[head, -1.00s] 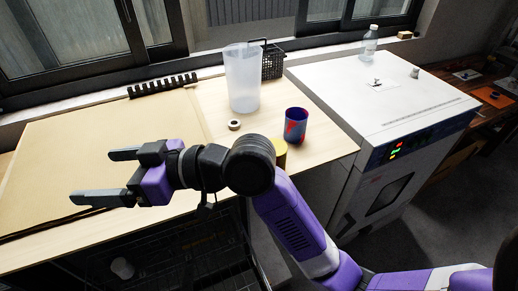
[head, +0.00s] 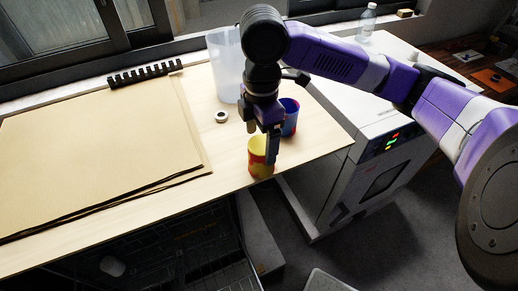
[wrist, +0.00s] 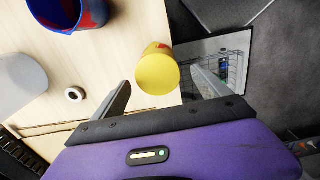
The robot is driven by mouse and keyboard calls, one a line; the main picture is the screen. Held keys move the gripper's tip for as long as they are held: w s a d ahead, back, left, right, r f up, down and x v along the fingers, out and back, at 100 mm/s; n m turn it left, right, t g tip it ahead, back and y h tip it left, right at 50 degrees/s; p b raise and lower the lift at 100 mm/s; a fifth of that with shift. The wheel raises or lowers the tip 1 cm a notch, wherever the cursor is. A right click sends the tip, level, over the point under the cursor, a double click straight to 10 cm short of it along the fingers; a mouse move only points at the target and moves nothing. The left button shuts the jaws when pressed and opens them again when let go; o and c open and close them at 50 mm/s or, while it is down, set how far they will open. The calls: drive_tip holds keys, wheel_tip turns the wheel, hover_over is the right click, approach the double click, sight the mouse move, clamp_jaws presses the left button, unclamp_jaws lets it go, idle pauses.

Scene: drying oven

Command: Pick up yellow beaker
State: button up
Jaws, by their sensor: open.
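The yellow beaker (head: 260,170), with some red on it, stands upright near the front right edge of the wooden table. My gripper (head: 262,144) points down over it, with one finger in front of the beaker's right side. In the wrist view the beaker (wrist: 158,74) lies between the two spread fingers of my gripper (wrist: 162,92), with a gap on each side. The jaws are open and hold nothing.
A blue and red beaker (head: 290,118) stands close behind, to the right. A white tape roll (head: 221,116) and a tall translucent container (head: 226,70) are behind. Cardboard (head: 90,150) covers the table's left. A white oven (head: 340,140) stands right.

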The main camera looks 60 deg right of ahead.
drive_tip(key=shift+s+d+f, duration=0.15)
drive_tip(key=shift+d+f, duration=0.05)
drive_tip(key=shift+f, duration=0.1)
drive_tip(key=shift+f+p, duration=0.5)
drive_tip(key=shift+f, duration=3.1)
drive_tip(key=shift+r, duration=0.1)
drive_tip(key=c, duration=1.6)
